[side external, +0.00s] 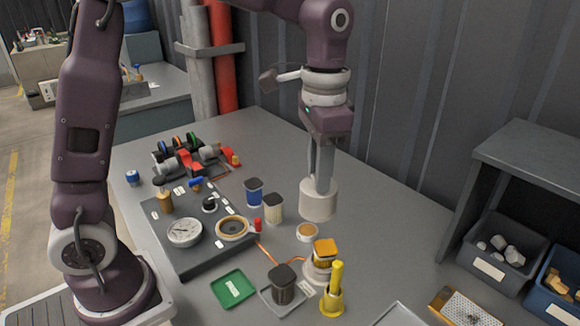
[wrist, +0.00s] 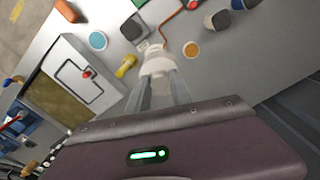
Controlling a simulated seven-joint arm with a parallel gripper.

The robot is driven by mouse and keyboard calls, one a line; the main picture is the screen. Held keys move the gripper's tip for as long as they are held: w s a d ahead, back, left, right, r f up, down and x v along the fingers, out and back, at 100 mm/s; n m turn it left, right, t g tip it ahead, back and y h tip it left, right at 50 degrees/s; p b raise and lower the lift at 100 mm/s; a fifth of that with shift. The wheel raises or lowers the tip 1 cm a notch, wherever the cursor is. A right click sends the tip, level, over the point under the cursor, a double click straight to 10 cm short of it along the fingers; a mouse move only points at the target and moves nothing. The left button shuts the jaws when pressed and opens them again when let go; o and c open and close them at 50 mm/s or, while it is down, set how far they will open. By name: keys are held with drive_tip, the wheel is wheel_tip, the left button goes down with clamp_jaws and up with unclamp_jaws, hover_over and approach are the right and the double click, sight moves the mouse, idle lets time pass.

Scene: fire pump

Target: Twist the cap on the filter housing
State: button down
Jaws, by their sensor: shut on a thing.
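My gripper (side external: 322,174) is shut on an off-white round cap (side external: 318,201), held upright above the table. In the wrist view the cap (wrist: 158,66) sits at the fingertips. What looks like the filter housing (side external: 319,270), a white round base with an amber block on top, stands on the table, lower and nearer the camera than the cap. The cap and housing are apart in the side view. In the wrist view I cannot make out the housing clearly; the held cap may cover it.
A yellow post (side external: 333,292) and a dark canister on a tray (side external: 266,300) flank the housing. A small orange-topped disc (side external: 307,232) lies below the cap. A dark gauge panel (side external: 185,261) is at left; bins (side external: 503,263) stand at right. The back right tabletop is clear.

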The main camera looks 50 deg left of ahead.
drive_tip(key=shift+w+d+f+m, duration=0.1)
drive_tip(key=shift+w+d+m, duration=0.15)
drive_tip(key=shift+d, duration=0.15)
drive_tip(key=shift+w+d+m, duration=0.15)
drive_tip(key=shift+d+m, duration=0.1)
drive_tip(key=shift+d, duration=0.15)
drive_tip(key=shift+d+f, duration=0.1)
drive_tip(key=shift+f, duration=5.85)
drive_tip(key=shift+f, duration=0.6)
drive_tip(key=m, duration=0.5)
drive_tip(key=shift+w, duration=0.1)
drive_tip(key=shift+m, duration=0.3)
